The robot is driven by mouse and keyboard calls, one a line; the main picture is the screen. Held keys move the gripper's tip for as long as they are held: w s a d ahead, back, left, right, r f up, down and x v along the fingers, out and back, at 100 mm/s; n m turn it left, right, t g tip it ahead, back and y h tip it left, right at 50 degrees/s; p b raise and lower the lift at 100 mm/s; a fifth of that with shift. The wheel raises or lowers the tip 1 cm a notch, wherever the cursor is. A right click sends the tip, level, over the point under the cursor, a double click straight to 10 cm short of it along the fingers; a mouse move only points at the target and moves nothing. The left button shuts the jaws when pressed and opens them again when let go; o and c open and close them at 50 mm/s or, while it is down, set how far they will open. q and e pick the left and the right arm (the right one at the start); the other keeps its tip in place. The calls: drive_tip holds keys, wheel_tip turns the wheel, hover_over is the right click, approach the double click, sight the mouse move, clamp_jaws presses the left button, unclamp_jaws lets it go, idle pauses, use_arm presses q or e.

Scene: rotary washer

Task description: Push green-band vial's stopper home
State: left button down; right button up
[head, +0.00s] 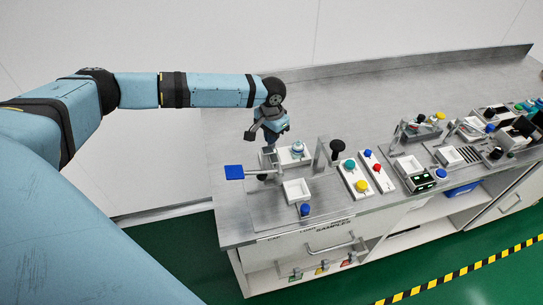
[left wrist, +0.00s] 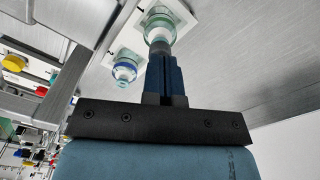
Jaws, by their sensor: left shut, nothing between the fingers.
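The green-band vial (left wrist: 158,26) sits in a white square holder (left wrist: 181,14), seen at the top of the left wrist view. My left gripper (left wrist: 160,48) is shut and empty, with its fingertips over this vial's top. I cannot tell whether they touch the stopper, which they hide. In the head view my left gripper (head: 268,149) is above the left end of the bench, and the green-band vial is hidden behind or below it. My right gripper is not in view.
A blue-banded vial (left wrist: 124,70) stands in a holder close beside the green-band one; it also shows in the head view (head: 297,147). A blue paddle (head: 234,172), an empty white tray (head: 297,191) and a metal post (head: 321,157) are nearby. The bench behind is clear.

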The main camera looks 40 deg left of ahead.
use_arm(q)
drive_tip(key=shift+f, duration=0.45)
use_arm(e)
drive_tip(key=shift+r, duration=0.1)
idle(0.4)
use_arm(q)
drive_tip(key=shift+r, duration=0.1)
wheel_tip(320, 180, up, 3)
drive_tip(key=p, duration=0.3)
wheel_tip(320, 180, up, 2)
drive_tip(key=p, duration=0.3)
drive_tip(key=shift+r, duration=0.15)
drive_tip(key=shift+r+p, duration=0.7)
drive_tip(key=shift+r, duration=0.1)
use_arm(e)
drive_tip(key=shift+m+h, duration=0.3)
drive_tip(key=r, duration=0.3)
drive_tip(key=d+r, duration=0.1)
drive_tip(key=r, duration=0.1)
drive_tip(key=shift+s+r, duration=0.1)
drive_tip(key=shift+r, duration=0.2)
